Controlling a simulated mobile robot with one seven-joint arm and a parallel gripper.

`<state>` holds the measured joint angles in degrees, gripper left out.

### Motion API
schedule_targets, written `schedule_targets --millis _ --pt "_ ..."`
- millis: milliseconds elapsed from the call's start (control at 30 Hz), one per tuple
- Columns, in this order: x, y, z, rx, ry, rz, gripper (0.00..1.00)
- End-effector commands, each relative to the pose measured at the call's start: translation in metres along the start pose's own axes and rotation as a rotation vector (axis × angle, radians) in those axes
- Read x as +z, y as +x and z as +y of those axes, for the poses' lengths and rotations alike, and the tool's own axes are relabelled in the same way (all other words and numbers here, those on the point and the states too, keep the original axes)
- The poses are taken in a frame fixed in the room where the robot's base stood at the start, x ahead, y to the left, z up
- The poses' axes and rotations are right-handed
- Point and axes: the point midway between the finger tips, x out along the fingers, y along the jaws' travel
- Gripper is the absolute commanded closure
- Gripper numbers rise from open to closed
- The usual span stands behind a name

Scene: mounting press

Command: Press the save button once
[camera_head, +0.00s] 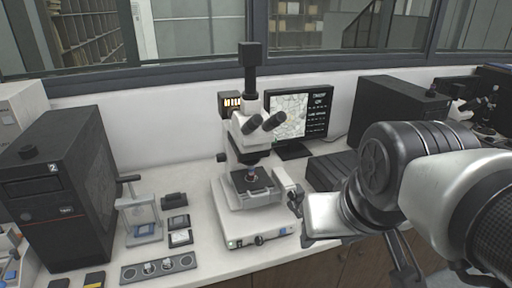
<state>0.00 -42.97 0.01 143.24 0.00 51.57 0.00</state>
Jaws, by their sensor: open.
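I cannot pick out a button marked save; any such label is too small to read. A microscope (246,130) stands mid-bench, with small dark controls (258,240) on the front of its white base (235,229). A monitor (299,114) behind it shows a cell-like picture and unreadable text. My gripper (296,205) is small and dark at the end of my arm, which reaches in from the right. It is open, just right of the microscope's stage and base. Contact with the microscope cannot be told.
A black box unit (59,190) marked 2 stands at left, beside a small press stand (140,215). A tray with round wells (159,267) lies at the front. Another black unit (398,106) stands behind my arm. Bare bench (205,250) shows left of the microscope base.

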Motion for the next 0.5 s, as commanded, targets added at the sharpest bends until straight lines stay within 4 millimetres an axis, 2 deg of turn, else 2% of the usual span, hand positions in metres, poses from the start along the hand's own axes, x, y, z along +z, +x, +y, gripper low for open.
schedule_targets --millis 33,267,500 --pt "0.0000 0.0000 0.0000 0.000 0.000 0.000 0.61" --pt "0.0000 0.0000 0.0000 0.000 0.000 0.000 1.00" --pt "0.0000 0.0000 0.0000 0.000 0.000 0.000 1.00"
